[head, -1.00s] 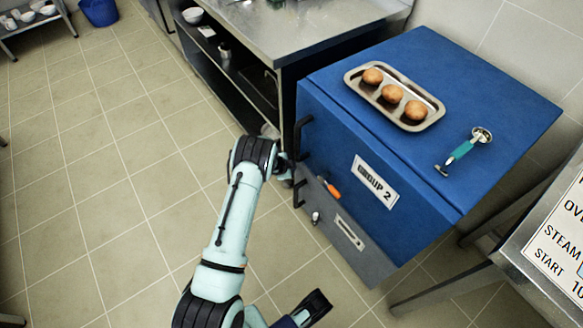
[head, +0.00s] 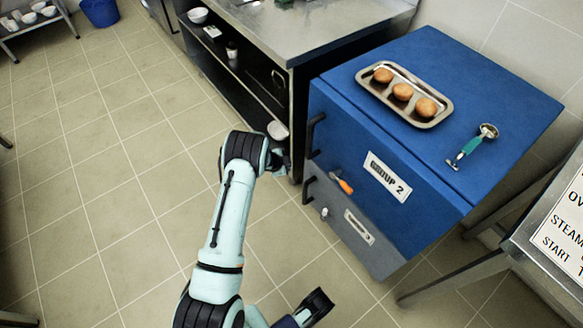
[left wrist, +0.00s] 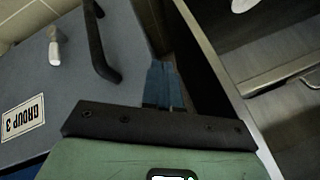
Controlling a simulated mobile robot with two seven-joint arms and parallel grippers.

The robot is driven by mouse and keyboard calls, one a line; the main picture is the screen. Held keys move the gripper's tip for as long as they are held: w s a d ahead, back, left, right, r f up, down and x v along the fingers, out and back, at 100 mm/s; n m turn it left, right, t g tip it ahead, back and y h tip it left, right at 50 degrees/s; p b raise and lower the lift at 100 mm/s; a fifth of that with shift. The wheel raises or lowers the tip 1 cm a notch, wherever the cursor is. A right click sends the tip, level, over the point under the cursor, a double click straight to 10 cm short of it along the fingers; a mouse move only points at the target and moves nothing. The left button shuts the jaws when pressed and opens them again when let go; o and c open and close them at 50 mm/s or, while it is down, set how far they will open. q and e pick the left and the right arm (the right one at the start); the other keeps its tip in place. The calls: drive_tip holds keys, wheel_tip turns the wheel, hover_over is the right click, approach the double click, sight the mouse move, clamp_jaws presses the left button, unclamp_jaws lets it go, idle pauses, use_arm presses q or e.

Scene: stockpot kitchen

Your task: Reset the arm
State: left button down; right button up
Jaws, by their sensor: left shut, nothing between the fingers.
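My left gripper (head: 279,163) is beside the left front edge of the blue cabinet (head: 520,95), near its black handles, and appears apart from them. In the head view its fingers are small and mostly hidden by the wrist. In the left wrist view the blue-grey fingers (left wrist: 162,85) are together with nothing between them. That view also shows the cabinet's grey lower front (left wrist: 100,75), with a black handle (left wrist: 97,45), a white knob (left wrist: 54,47) and a "GROUP 3" label (left wrist: 23,117).
A metal tray (head: 437,118) with three buns and a teal-handled tool (head: 470,146) lie on the cabinet top. An orange-handled tool (head: 343,185) shows at its front. A steel counter with shelves (head: 290,30) stands behind. The tiled floor (head: 120,180) at left is open.

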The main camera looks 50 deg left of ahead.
use_arm(q)
drive_tip(key=s+r, duration=0.1)
drive_tip(key=s+a+r+p, duration=0.1)
drive_tip(key=r, duration=0.1)
drive_tip(key=a+r, duration=0.1)
drive_tip(key=shift+s+r, duration=0.15)
drive_tip(key=shift+s, duration=0.25)
use_arm(e)
drive_tip(key=s, duration=0.1)
drive_tip(key=s+a+r, duration=0.1)
drive_tip(key=s+r+g, duration=0.1)
drive_tip(key=shift+a+y, duration=0.3)
use_arm(q)
drive_tip(key=shift+d, duration=0.1)
